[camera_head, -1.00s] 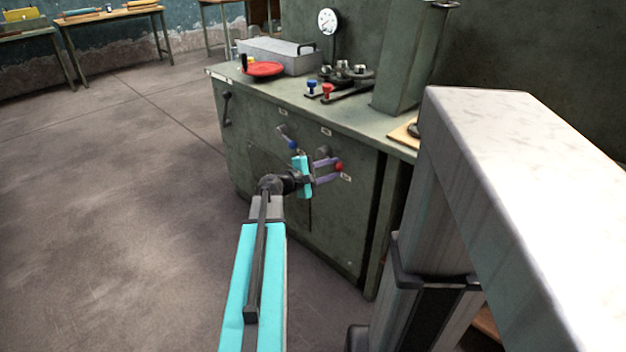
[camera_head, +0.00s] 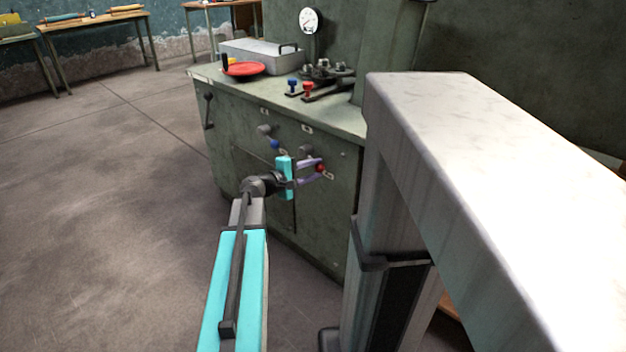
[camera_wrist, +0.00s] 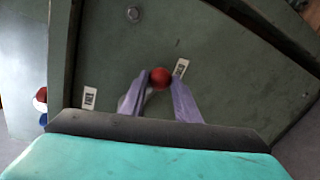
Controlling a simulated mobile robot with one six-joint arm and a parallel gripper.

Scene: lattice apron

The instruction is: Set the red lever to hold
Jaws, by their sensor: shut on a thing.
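The red lever's ball knob (camera_head: 320,167) is on the front of the green cabinet, right of the blue lever (camera_head: 275,145). My gripper (camera_head: 316,169) reaches it from the left, with its purple fingers shut on it. In the wrist view the red knob (camera_wrist: 160,77) shows between the tips of my gripper (camera_wrist: 159,88). The lever's arm slopes down and right from its pivot (camera_head: 305,151) in the head view; much of it is hidden by my fingers. A small white label (camera_wrist: 181,67) sits beside the knob; its lettering is too small to read.
The green cabinet (camera_head: 235,140) has other labels, such as one above the red lever (camera_head: 306,128). On its top are a red disc (camera_head: 244,69), a grey metal box (camera_head: 262,55) and small blue and red fittings (camera_head: 308,89). Open floor (camera_head: 110,200) lies to the left.

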